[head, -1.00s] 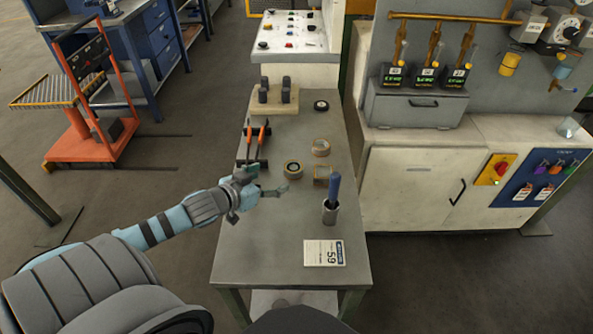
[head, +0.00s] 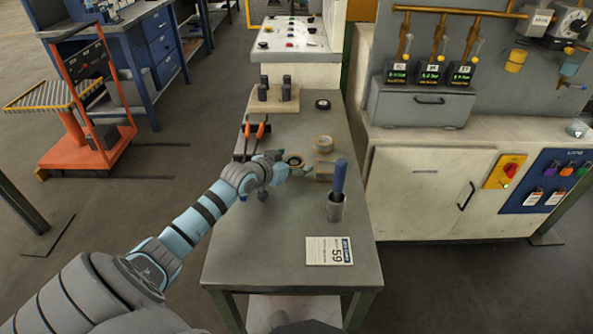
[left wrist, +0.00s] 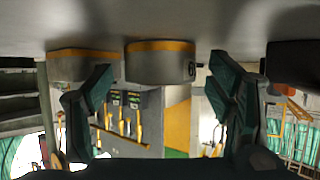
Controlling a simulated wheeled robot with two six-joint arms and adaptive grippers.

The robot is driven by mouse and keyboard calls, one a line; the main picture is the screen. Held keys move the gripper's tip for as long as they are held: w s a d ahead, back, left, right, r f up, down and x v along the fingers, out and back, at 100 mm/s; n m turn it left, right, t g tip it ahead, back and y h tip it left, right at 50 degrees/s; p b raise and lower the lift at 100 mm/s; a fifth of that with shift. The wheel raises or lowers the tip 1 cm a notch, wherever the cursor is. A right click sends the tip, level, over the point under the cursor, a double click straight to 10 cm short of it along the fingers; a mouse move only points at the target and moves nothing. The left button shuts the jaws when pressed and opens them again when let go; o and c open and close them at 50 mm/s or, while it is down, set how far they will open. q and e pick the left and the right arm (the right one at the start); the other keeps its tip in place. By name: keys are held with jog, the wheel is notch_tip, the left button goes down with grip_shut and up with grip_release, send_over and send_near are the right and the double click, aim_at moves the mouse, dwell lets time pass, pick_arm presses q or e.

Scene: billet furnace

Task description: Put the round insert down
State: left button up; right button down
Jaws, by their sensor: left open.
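My left gripper (head: 287,170) is open, low over the workbench (head: 265,250), right by a round insert (head: 294,159) with a dark centre and a yellowish rim. The gripper partly hides this insert in the head view. In the left wrist view, which is upside down, a grey round insert with an orange band (left wrist: 160,63) stands on the bench, framed by the open fingers with gaps on both sides. Another banded round piece (left wrist: 85,66) is partly behind the left-hand finger. My right gripper is not seen.
A cup with a blue handle (head: 336,205) is nearer. Orange-handled pliers (head: 255,131), a peg block (head: 273,101) and a black ring (head: 322,104) lie farther back. The front left bench is clear.

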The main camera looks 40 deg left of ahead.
pick_arm(q)
jog(key=shift+r, duration=0.15)
grip_shut()
